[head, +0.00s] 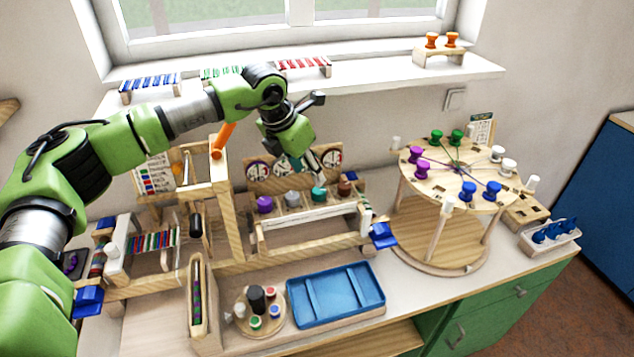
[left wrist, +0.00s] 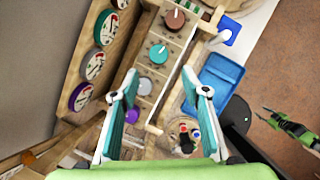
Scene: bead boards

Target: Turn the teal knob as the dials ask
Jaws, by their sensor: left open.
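The teal knob (head: 319,194) is third from the left in the row on the wooden dial board. In the left wrist view the teal knob (left wrist: 158,53), with a pale pointer mark, lies ahead of the fingertips. My left gripper (head: 318,165) is above and behind the knob in the head view. In the left wrist view its fingers (left wrist: 160,84) are spread wide and empty, with the grey knob (left wrist: 144,86) between them. Round dials (left wrist: 92,63) with needles stand beside the knobs; the gripper partly hides them in the head view. A green and black arm part (left wrist: 290,125) looks like mine; its jaws are unclear.
A purple knob (head: 264,204) and a brown knob (head: 344,188) flank the row. A blue tray (head: 378,300) lies in front. A round peg table (head: 420,158) stands to the right, a wooden frame (head: 222,190) to the left. The windowsill (head: 375,72) is above.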

